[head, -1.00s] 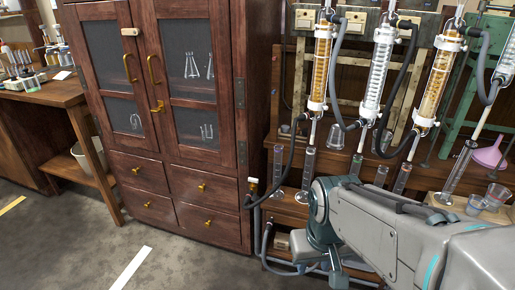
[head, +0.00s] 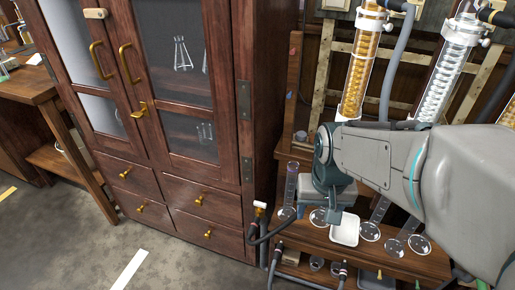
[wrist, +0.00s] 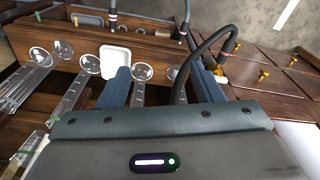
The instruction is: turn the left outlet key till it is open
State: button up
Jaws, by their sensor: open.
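A small outlet fitting with a pale key (head: 260,206) stands beside the cabinet's lower right corner in the head view, with a black hose at it. I take it for the left outlet key, but its turn position is too small to tell. In the wrist view a brass fitting (wrist: 218,69) shows by the right finger, under a looped black hose; it looks like the same outlet, partly hidden by that finger. My gripper (wrist: 161,76) is open, its two blue fingers apart with no key between them.
A wooden cabinet (head: 165,150) stands at the left. Several glass cylinders and a white tray (head: 345,229) are on the low wooden bench around my gripper. Glass condensers (head: 363,60) hang above. More banded hose ends (head: 342,270) lie below. Open floor is at front left.

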jog(key=w+a+r+m+p, duration=0.1)
jog(key=w+a+r+p, duration=0.1)
jog(key=w+a+p, duration=0.35)
jog(key=m+g+p, duration=0.1)
jog(key=m, duration=0.1)
send_near(260, 203)
notch_tip(260, 203, down, 8)
jog(key=shift+w+f+b, duration=0.2)
jog(key=shift+f+b, duration=0.05)
jog(key=shift+b, duration=0.55)
jog(key=c, duration=1)
